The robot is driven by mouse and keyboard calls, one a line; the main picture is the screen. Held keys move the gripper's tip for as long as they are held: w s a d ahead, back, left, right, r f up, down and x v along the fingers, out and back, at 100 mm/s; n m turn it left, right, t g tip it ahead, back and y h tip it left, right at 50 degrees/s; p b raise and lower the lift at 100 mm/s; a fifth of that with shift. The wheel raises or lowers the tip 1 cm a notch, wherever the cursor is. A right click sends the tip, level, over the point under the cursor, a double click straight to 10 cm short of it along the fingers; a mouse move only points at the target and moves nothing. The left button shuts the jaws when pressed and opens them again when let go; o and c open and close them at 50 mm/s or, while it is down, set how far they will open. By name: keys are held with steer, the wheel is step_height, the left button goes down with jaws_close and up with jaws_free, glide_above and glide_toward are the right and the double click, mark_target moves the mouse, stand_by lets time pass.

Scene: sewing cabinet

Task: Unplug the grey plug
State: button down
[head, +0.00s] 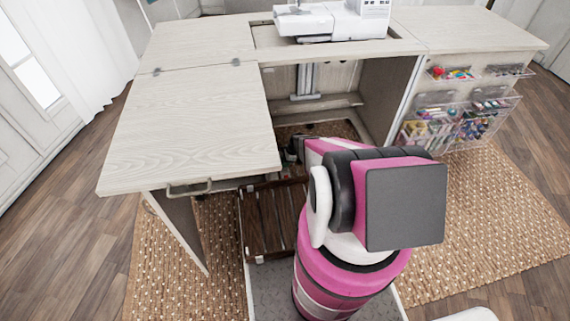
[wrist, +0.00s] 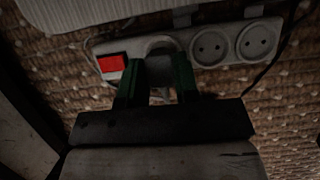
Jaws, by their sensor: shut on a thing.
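In the wrist view, a grey plug (wrist: 161,68) sits between my fingers at a white power strip (wrist: 93,45). My gripper (wrist: 158,75), with its dark green fingers, is shut on the plug. The plug is at the strip's socket beside the red switch (wrist: 112,63); whether its pins are fully seated is hidden. In the head view my arm reaches under the cabinet (head: 190,120) and hides most of the strip and plug.
Two empty sockets (wrist: 209,46) (wrist: 257,41) are to the right of the plug. A dark cable (wrist: 285,50) runs past the strip's right end. A woven rug (head: 510,210) lies below. A wooden slatted rack (head: 270,215) and the cabinet's tabletop are close to my arm.

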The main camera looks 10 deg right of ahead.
steer(key=shift+d+r, duration=0.1)
steer(key=shift+r, duration=0.05)
steer(key=s+d, duration=0.5)
steer(key=d, duration=0.6)
steer(key=shift+s, duration=0.4)
stand_by(0.8)
